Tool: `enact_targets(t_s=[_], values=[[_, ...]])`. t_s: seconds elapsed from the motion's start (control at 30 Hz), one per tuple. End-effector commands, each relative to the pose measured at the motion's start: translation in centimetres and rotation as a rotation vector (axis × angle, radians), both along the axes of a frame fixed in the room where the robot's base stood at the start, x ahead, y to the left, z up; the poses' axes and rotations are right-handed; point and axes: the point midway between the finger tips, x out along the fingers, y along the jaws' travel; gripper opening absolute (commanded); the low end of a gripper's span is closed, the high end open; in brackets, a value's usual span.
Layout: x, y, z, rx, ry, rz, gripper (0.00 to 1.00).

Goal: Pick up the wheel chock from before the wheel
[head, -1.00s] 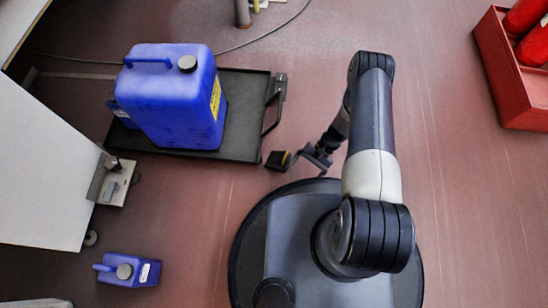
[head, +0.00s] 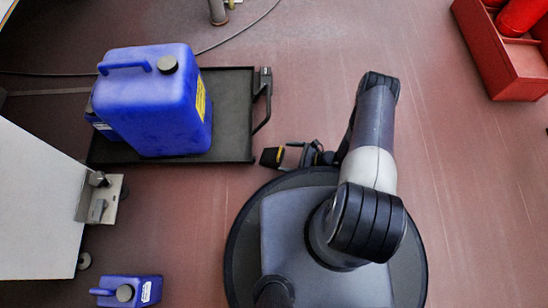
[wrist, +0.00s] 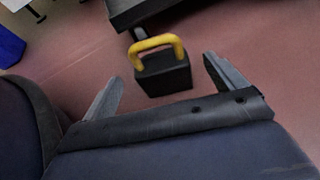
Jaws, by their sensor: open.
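The wheel chock (wrist: 165,80) is a black block with a yellow handle, standing on the floor in the wrist view. In the head view the chock (head: 271,157) shows as a small dark block by the front right corner of the black cart (head: 235,108). A small grey part, perhaps the wheel (wrist: 139,33), shows just behind the handle under the cart's edge. My gripper (wrist: 163,67) is open and empty. Its two fingers point toward the chock, one on either side of it in the picture. In the head view my gripper (head: 297,153) is partly hidden by my arm.
A large blue canister (head: 155,110) stands on the cart. A small blue canister (head: 126,291) is on the floor at lower left, below a white panel (head: 38,205). A red bin (head: 500,60) is at upper right.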

Motion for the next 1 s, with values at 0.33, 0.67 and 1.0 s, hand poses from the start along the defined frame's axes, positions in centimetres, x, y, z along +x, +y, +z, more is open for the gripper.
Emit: enact_targets(t_s=[0.33,0.67,1.0], values=[[0.7,2.2,-1.1,-0.001,-0.002,0.005,0.91],[1.9,5.7,-2.4,-0.001,-0.003,0.006,0.91],[2.2,6.2,-2.4,-0.001,-0.002,0.002,0.91]])
